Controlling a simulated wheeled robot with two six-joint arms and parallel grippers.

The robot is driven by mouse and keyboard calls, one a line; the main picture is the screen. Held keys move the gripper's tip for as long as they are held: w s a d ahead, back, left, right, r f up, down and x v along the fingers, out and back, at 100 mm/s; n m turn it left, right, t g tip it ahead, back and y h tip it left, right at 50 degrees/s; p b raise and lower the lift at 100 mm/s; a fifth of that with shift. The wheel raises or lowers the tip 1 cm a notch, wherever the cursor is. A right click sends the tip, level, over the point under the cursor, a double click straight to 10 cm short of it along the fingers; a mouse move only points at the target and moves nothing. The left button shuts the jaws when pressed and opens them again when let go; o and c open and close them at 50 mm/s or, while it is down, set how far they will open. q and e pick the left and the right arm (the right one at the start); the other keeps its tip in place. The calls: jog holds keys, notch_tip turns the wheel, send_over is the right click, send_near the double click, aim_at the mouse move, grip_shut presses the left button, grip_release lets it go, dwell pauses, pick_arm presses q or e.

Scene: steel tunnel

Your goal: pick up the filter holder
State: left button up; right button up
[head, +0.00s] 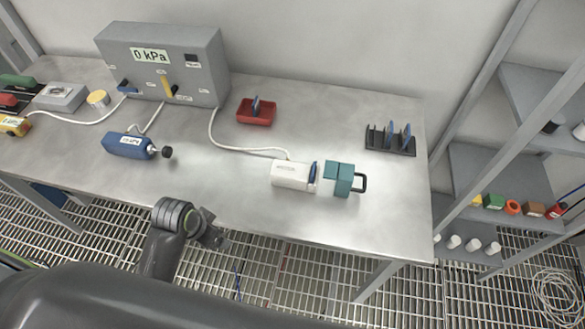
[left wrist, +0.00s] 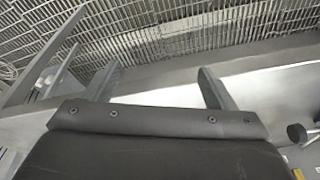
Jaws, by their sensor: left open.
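My right gripper is not in view.
A blue pump (head: 128,145) with a black knob lies left on the table. A grey gauge box (head: 160,62) stands behind, its hose running to the white housing. A red tray (head: 256,118) and black disc rack (head: 390,143) stand farther back. Shelves (head: 490,165) flank the right.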

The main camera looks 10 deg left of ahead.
pick_arm(q)
jog(key=w+d+r+m, duration=0.1)
jog(key=w, duration=0.1)
jog(key=w+d+r+m+h, duration=0.1)
jog(key=w, duration=0.2)
jog(key=w+d+r+m, duration=0.1)
jog(key=w+m, duration=0.1)
jog(key=shift+w+r+g+h, duration=0.25)
jog(key=shift+w+g+h, duration=0.05)
jog(key=shift+w, duration=0.1)
jog(key=w+d+r+m, duration=0.1)
jog(key=w+r+m, duration=0.1)
jog(key=w, duration=0.1)
jog(key=w+d+r+m+h, duration=0.1)
jog(key=w, duration=0.1)
jog(key=shift+w+d+r+g, duration=0.25)
jog(key=shift+d+g, duration=0.05)
jog(key=w+d+r+m+g+h, duration=0.15)
jog(key=w+d+r+m, duration=0.25)
jog(key=w+r+m, duration=0.5)
jog(key=n+b, duration=0.2)
jog(key=b, duration=0.7)
send_near(291, 169)
jog(key=x, duration=0.6)
jog(key=shift+f, duration=0.1)
jog(key=shift+p+x, duration=0.75)
jog(key=shift+x, duration=2.05)
jog(key=shift+s+d, duration=0.1)
jog(key=shift+f, duration=0.2)
